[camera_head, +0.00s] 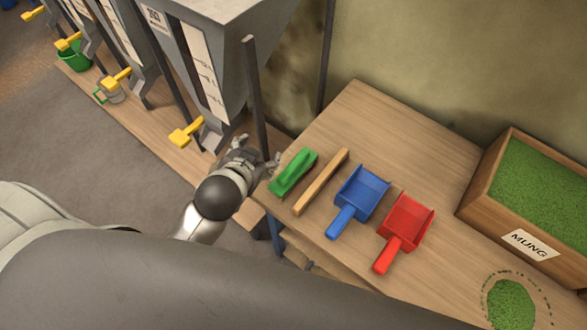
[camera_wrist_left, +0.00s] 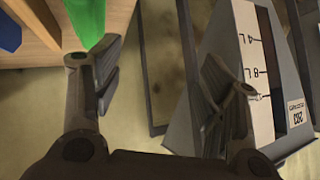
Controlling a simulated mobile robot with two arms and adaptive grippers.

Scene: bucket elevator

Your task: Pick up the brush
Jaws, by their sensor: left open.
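A long, narrow wooden bar (camera_head: 321,182), which looks like the brush, lies on the wooden table between a green scoop (camera_head: 294,172) and a blue scoop (camera_head: 358,198). I cannot see bristles on it. My left gripper (camera_head: 256,154) is open and empty at the table's left edge, just left of the green scoop, with the scoop between it and the bar. In the left wrist view, the open fingers (camera_wrist_left: 165,78) show with the green scoop (camera_wrist_left: 90,18) behind the left finger. My right gripper is not in view.
A red scoop (camera_head: 404,229) lies right of the blue one. A wooden box of green beans (camera_head: 513,211) labelled MUNG stands at right, with a bean pile (camera_head: 511,304) below it. A grey hopper (camera_head: 208,60) and dark post (camera_head: 256,95) stand close behind my left gripper.

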